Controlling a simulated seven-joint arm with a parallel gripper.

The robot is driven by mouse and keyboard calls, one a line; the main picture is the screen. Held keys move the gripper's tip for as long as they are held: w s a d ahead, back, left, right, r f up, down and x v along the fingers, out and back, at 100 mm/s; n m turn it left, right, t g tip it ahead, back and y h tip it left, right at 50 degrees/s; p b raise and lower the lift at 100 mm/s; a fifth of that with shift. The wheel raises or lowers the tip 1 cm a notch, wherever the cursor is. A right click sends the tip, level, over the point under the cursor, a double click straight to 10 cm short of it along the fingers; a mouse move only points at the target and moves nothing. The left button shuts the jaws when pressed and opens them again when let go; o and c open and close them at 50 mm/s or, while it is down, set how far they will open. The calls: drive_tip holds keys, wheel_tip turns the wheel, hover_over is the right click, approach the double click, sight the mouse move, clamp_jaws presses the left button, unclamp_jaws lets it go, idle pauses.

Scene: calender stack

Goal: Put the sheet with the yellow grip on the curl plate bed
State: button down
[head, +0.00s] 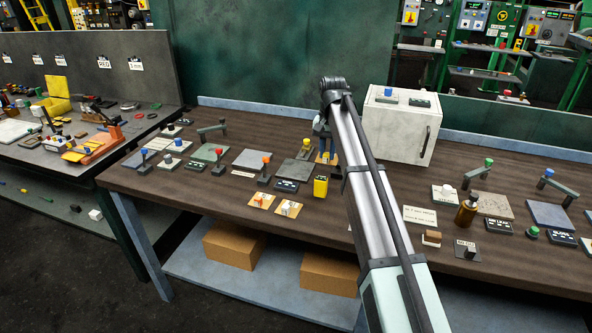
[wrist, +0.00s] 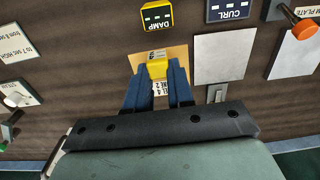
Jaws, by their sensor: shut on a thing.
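My gripper (wrist: 157,84) is shut on the yellow grip (wrist: 157,68) of a small tan sheet (wrist: 177,53), which carries a printed label partly hidden by the fingers. In the head view the sheet (head: 334,159) is by my gripper (head: 322,140), partly hidden by the arm. A bare light-grey plate (wrist: 222,60) lies right of it in the wrist view, beside a dark sign reading CURL (wrist: 229,9). This plate appears dark grey in the head view (head: 295,170), left of my gripper. The sheet is beside that plate, not over it. Its height above the table is unclear.
A yellow-edged DAMP block (wrist: 157,15) stands close to the sheet. A yellow-knobbed lever (head: 306,143) stands behind the curl plate and an orange-knobbed one (head: 266,160) to its left. Two tan sheets (head: 261,201) lie in front. A white cabinet (head: 402,125) stands right.

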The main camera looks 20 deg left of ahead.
hover_over(295, 171)
drive_tip(key=shift+f, duration=4.9)
drive_tip(key=shift+f, duration=0.1)
drive_tip(key=c, duration=1)
unclamp_jaws()
wheel_tip(295, 171, up, 12)
drive_tip(key=shift+d+r, duration=0.1)
drive_tip(key=shift+d, duration=0.05)
drive_tip(key=shift+o, duration=0.2)
